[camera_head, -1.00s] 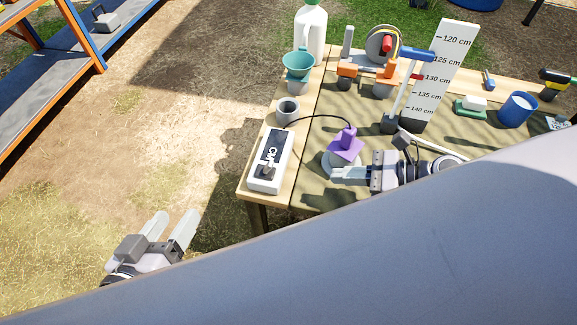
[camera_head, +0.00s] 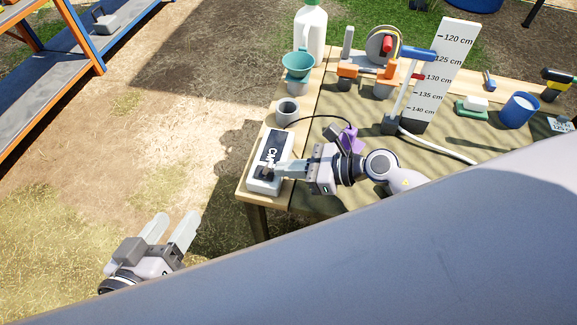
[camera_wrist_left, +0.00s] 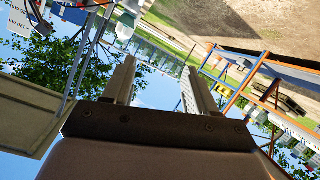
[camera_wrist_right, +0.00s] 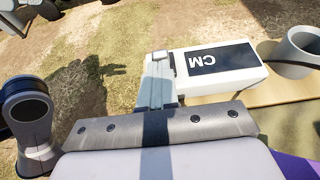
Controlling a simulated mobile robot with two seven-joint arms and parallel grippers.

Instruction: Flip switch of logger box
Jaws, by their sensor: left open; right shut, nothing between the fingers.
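The white logger box (camera_head: 283,166), with a black panel marked CM, lies at the table's left front corner. Its dark switch sits at the near end, close to the right fingertips, which partly hide it. My right gripper (camera_head: 280,171) is shut and empty, its tips over or against that end; whether they touch cannot be told. The right wrist view also shows the shut fingers (camera_wrist_right: 159,62) beside the end of the box (camera_wrist_right: 220,68). My left gripper (camera_head: 172,230) is open and empty over the ground, left of the table. It also shows in the left wrist view (camera_wrist_left: 160,80).
A grey cup (camera_head: 287,111) stands behind the box. A black cable runs from the box to a purple object (camera_head: 352,138), partly hidden by my right gripper. A green funnel (camera_head: 298,64), white jug (camera_head: 311,35) and measuring board (camera_head: 447,70) stand farther back.

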